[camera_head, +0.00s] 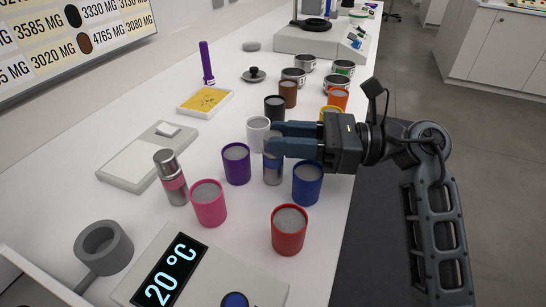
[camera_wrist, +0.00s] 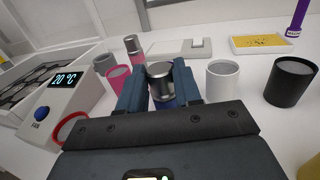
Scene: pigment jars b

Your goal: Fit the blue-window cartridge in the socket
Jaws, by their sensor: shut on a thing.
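The blue-window cartridge (camera_head: 273,173) is a silver cylinder with a blue band, upright among the jars. My gripper (camera_head: 272,141) is shut on its upper part; the fingers hide some of it. In the wrist view its silver top (camera_wrist: 160,71) shows between the fingertips of my gripper (camera_wrist: 158,78). I cannot tell whether its base touches the table. A grey round holder with an open top (camera_head: 104,243), which looks like the socket, stands at the lower left in the head view, well away from the cartridge.
A purple jar (camera_head: 236,165), dark blue jar (camera_head: 307,184) and white jar (camera_head: 258,134) crowd the cartridge. A pink jar (camera_head: 208,204), pink-window cartridge (camera_head: 170,178) and red jar (camera_head: 289,231) stand nearer. The 20 °C device (camera_head: 220,265) is beside the holder.

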